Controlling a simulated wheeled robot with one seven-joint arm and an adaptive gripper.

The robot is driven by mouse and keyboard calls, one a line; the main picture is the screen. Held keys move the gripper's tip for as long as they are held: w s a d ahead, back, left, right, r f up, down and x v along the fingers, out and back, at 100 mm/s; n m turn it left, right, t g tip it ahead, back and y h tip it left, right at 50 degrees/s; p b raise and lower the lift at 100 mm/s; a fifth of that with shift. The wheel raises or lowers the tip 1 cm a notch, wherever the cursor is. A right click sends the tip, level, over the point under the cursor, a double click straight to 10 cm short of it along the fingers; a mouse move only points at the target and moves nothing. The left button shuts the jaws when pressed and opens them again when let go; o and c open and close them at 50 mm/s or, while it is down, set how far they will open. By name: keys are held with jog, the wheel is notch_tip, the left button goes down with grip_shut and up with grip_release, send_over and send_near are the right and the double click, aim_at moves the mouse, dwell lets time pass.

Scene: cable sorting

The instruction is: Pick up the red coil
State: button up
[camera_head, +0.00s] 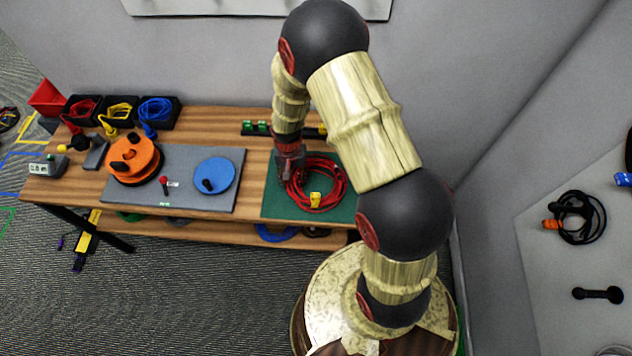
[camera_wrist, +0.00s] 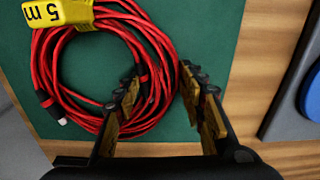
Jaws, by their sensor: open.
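The red coil (camera_head: 329,202) lies on a green mat (camera_head: 286,205) at the right part of the wooden table. It carries a yellow tag (camera_head: 315,199), which reads "5 m" in the wrist view (camera_wrist: 57,13). My gripper (camera_head: 287,176) is over the coil's left side in the head view. In the wrist view, my gripper (camera_wrist: 160,80) is open, with its two fingers on either side of the coil's right strands (camera_wrist: 160,65). I cannot tell whether the fingers touch the cable. Part of the coil is hidden behind the left finger.
A grey mat (camera_head: 190,158) left of the green mat holds an orange reel (camera_head: 120,168) and a blue disc (camera_head: 215,174). Black bins (camera_head: 172,122) with colored cables stand at the back left. Green and yellow pieces (camera_head: 262,127) lie behind the green mat, near the wall.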

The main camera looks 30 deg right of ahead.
jog(key=shift+c, duration=0.8)
grip_shut()
